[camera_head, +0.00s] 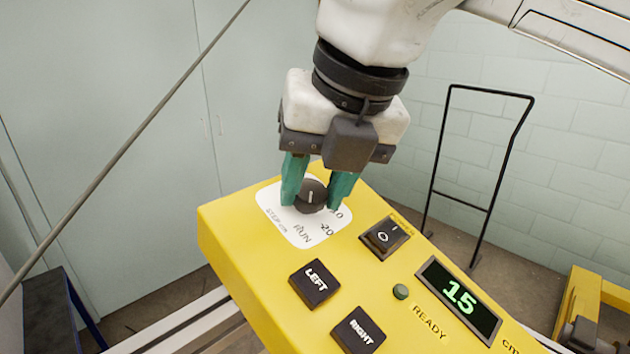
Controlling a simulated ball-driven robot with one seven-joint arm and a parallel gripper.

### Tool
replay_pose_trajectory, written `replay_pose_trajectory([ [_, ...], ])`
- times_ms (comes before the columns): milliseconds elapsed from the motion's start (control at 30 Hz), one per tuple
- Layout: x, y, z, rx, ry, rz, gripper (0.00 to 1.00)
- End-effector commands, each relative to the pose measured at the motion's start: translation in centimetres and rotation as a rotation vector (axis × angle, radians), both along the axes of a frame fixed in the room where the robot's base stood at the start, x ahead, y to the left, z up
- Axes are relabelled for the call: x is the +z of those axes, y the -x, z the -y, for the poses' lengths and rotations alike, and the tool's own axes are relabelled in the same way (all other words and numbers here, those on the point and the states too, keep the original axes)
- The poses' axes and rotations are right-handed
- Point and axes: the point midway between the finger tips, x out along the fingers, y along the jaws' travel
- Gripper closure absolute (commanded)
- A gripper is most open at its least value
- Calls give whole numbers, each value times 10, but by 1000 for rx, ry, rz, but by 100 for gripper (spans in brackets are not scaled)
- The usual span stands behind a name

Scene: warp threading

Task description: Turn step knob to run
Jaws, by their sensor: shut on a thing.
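The step knob (311,196) is a dark round knob with a pale pointer line, on a white label plate (290,232) at the far left end of the yellow control box (245,255). The plate shows "RUN", "20", "10" and a partly legible "STEP" marking. The pointer line stands roughly upright in the picture, not clearly at a printed marking. My gripper (316,196) points down from above, its two green fingers on the left and right sides of the knob, shut on it. The fingers hide the knob's sides and part of the plate.
On the box are a black rocker switch (385,237), a LEFT button (315,283), a RIGHT button (358,331), a green READY lamp (401,292) and a display (459,300) reading 15. A thin rod (125,150) crosses the left. A black frame (480,210) stands behind.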

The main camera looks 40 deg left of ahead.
Motion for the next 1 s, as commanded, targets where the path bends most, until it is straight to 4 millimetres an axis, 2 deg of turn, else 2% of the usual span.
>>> replay_pose_trajectory([
  [67, 1, -1, 0, -4, -3, 1, 90],
  [100, 1, -1, 0, -4, -3, 1, 57],
  [333, 1, -1, 0, -1, -2, 1, 35],
  [667, 4, 0, 2, -2, -1, 2, 34],
  [767, 14, -1, 6, -3, -2, 3, 34],
  [1000, 57, 1, 24, -4, -3, 4, 34],
])
